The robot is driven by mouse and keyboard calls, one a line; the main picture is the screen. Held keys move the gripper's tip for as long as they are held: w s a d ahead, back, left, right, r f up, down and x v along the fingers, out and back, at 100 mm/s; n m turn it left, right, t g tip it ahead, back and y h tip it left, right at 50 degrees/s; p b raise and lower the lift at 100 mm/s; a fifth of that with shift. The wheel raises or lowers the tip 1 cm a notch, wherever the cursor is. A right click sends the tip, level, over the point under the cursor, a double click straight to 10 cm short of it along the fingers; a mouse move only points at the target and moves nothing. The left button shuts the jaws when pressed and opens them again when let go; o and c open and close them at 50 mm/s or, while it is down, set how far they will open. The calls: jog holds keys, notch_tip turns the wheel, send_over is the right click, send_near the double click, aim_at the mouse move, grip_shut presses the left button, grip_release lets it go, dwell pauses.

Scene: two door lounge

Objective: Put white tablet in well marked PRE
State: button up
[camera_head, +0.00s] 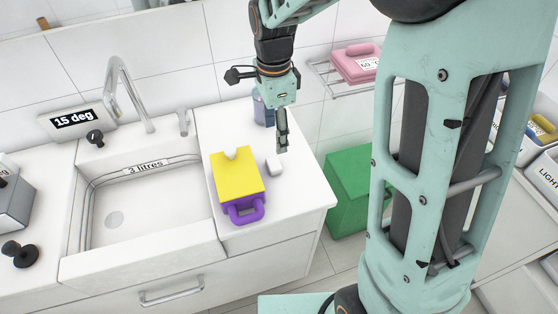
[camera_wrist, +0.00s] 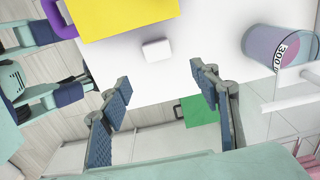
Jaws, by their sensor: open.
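A small white tablet (camera_head: 274,165) lies on the white counter (camera_head: 300,198), just right of a yellow and purple container. It also shows in the wrist view (camera_wrist: 157,49), ahead of my fingers and apart from them. My gripper (camera_head: 283,148) points down above the counter, close to the tablet and slightly to its right in the head view. In the wrist view my gripper (camera_wrist: 161,76) has its fingers spread with nothing between them. I cannot see a well or the marking PRE in either view.
The yellow container (camera_head: 238,178) has a purple handle toward the counter's front. A bluish beaker (camera_wrist: 276,52) marked 300 stands near my gripper. The sink (camera_head: 150,195) is left. A green box (camera_head: 350,190) stands below the counter's right edge, and a pink case (camera_head: 355,65) sits on a rack.

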aim_at(274, 163)
jog(key=f, duration=1)
jog(key=shift+s+a+f, duration=0.15)
jog(key=shift+a+f, duration=0.15)
jog(key=shift+c, duration=0.4)
jog(key=c, duration=1.2)
jog(key=shift+o, duration=0.2)
jog(key=shift+r, duration=0.15)
